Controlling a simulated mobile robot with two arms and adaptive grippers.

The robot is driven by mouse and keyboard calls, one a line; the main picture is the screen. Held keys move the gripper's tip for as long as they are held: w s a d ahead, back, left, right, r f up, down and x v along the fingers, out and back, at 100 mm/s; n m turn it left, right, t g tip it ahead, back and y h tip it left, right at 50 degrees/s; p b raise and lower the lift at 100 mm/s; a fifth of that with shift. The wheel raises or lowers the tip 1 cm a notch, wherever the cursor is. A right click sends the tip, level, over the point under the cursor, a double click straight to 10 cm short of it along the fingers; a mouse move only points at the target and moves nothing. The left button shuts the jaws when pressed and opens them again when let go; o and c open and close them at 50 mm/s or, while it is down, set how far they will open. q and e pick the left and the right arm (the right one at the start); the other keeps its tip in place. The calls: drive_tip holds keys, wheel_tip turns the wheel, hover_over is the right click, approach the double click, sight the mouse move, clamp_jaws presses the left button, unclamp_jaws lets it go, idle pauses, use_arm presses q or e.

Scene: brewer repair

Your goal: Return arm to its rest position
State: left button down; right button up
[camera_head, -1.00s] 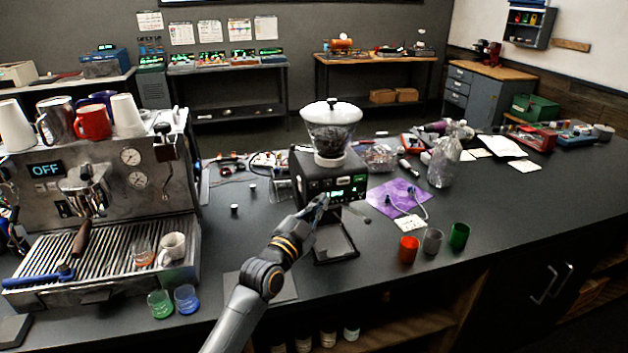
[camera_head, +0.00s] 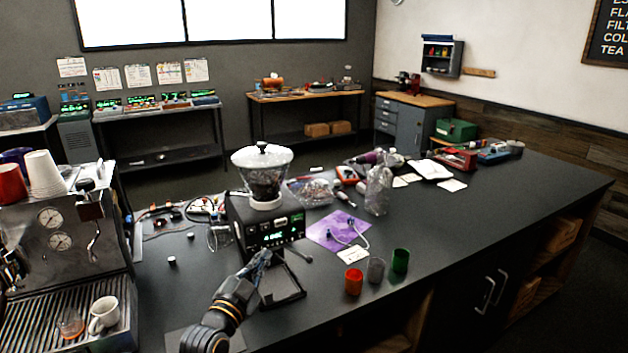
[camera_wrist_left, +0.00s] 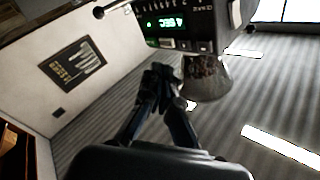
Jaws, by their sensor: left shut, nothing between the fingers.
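My left arm comes up from the bottom of the head view, and its gripper (camera_head: 262,262) is in front of the coffee grinder (camera_head: 266,222). The gripper is shut and empty. In the left wrist view my gripper (camera_wrist_left: 163,75) shows with its fingertips together, just below the lit panel of the grinder (camera_wrist_left: 190,22). I cannot tell whether the fingertips touch the grinder. The grinder has a clear hopper with dark beans and a white lid. My right gripper is in neither view.
The espresso machine (camera_head: 75,240) stands at the left with a white mug (camera_head: 103,314) on its tray. A red cup (camera_head: 353,281), a grey cup (camera_head: 376,270) and a green cup (camera_head: 400,260) stand right of the grinder, near a purple cloth (camera_head: 330,232). The right counter (camera_head: 500,215) is mostly clear.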

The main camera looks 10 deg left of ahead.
use_arm(q)
drive_tip(key=s+d+f+n+g+y, duration=0.1)
drive_tip(key=s+d+f+n+g, duration=0.15)
drive_tip(key=s+f+g, duration=0.95)
drive_tip(key=s+a+f+n+g+y, duration=0.1)
drive_tip(key=s+f+n, duration=0.15)
drive_tip(key=s, duration=0.65)
drive_tip(key=s+a+f+n+g+y, duration=0.1)
drive_tip(key=s+a+f, duration=0.15)
drive_tip(key=s, duration=0.75)
drive_tip(key=s+a+f+n+g+y, duration=0.15)
drive_tip(key=s+f, duration=0.25)
drive_tip(key=s, duration=0.5)
wheel_tip(320, 180, down, 28)
drive_tip(key=d+b, duration=0.1)
drive_tip(key=b, duration=0.3)
drive_tip(key=s+a+f+g+b, duration=0.1)
drive_tip(key=s+f, duration=0.7)
drive_tip(key=f, duration=0.3)
drive_tip(key=s+a+f+g+b, duration=0.1)
drive_tip(key=s+a+f+b, duration=0.1)
drive_tip(key=s+f, duration=0.7)
drive_tip(key=shift+s+f, duration=0.3)
drive_tip(key=shift+f, duration=0.6)
